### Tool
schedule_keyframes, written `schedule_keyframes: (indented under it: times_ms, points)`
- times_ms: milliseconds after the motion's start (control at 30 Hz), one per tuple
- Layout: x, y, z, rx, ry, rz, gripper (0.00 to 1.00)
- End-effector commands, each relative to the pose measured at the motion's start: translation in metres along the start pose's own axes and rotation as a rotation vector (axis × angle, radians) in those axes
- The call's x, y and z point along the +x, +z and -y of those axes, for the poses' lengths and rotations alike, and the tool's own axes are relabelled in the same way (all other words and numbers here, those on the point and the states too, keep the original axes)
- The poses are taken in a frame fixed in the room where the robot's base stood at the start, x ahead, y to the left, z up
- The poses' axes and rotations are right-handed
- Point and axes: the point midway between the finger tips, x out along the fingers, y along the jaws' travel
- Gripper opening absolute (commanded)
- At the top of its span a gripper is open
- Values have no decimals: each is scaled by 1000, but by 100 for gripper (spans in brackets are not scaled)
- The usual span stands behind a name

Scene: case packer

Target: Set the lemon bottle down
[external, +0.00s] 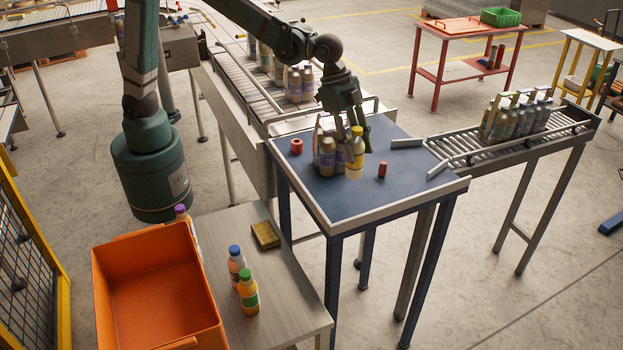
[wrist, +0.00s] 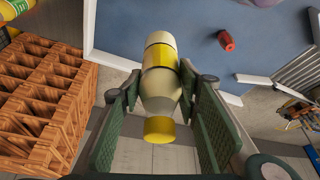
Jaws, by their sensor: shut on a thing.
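The lemon bottle (external: 356,152) is pale with a yellow cap and a yellow label. It is over the blue-topped table in the external view, close beside purple-labelled bottles (external: 327,158). My gripper (external: 354,128) comes down from above and is shut on it. In the wrist view the lemon bottle (wrist: 159,85) lies between the two green finger pads, its cap towards the camera. I cannot tell whether its base touches the table. The purple-labelled bottles stand in a group with a tan upright part, perhaps a carrier handle; their far side is hidden.
The blue table (external: 345,195) also holds a red ring-like piece (external: 296,146) and a small red cylinder (external: 382,170). Metal guide rails (external: 407,142) stand at its right edge, before a roller conveyor (external: 470,145) with packed bottles. The table's front is clear.

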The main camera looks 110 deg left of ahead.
Motion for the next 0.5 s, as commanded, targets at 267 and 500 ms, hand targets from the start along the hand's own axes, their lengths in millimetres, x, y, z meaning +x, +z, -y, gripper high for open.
schedule_keyframes:
  times_ms: [267,500]
  points:
    - [28,11,0,0,0,0,16]
    - [32,13,0,0,0,0,16]
